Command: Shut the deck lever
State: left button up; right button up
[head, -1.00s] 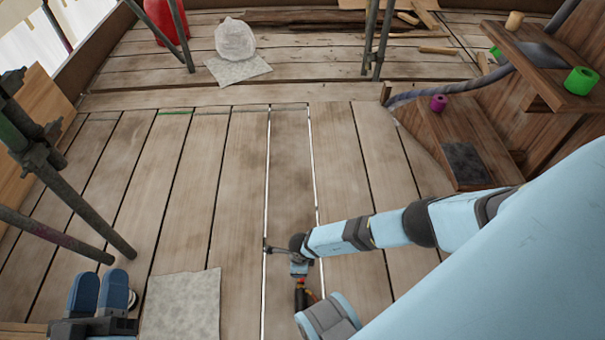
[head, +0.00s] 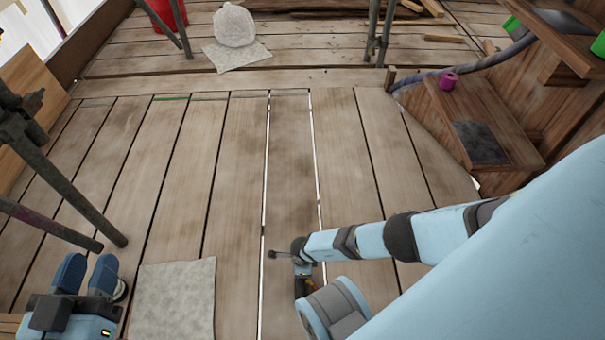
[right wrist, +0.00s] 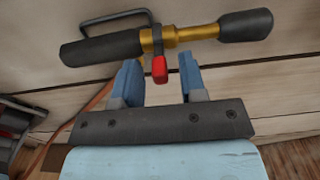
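In the right wrist view a lever-like fitting (right wrist: 190,36) lies across the top, with a dark cylinder, a gold shaft, a black grip and a red tab (right wrist: 160,69). I cannot tell for certain that it is the deck lever. My right gripper (right wrist: 160,76) is open below it, its two blue fingers apart with the red tab between their tips in the picture. Contact is not clear. In the head view my right arm reaches in from the right, low over the planks, and hides most of that spot. My left gripper (head: 88,264) is open and empty at the lower left.
A grey mat (head: 173,300) lies on the plank deck (head: 225,180) near my left gripper. Metal poles (head: 75,190) stand at left. Wooden steps (head: 440,118) with a purple roll (head: 448,81) stand at right. A white bag (head: 234,25) sits farther back. The middle planks are clear.

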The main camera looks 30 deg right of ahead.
pick_arm(q)
jog(key=shift+r, duration=0.1)
pick_arm(e)
jog(key=shift+f, duration=0.2)
grip_shut()
jog(key=shift+w+a+f+g+h+b, duration=0.1)
jog(key=shift+w+a+g+h+b, duration=0.2)
jog(key=shift+a+h, duration=0.2)
jog(key=shift+f+h+b, duration=0.1)
jog(key=shift+h+b, duration=0.2)
jog(key=shift+b, duration=0.1)
jog(key=shift+g+h, duration=0.3)
jog(key=shift+g, duration=0.1)
jog(key=shift+r, duration=0.2)
jog(key=shift+c, duration=0.7)
grip_release()
pick_arm(q)
jog(key=shift+w+a+m+t, duration=0.3)
jog(key=shift+m+t, duration=0.1)
jog(key=shift+m, duration=0.2)
pick_arm(e)
jog(key=shift+o, duration=0.7)
jog(key=shift+r, duration=0.1)
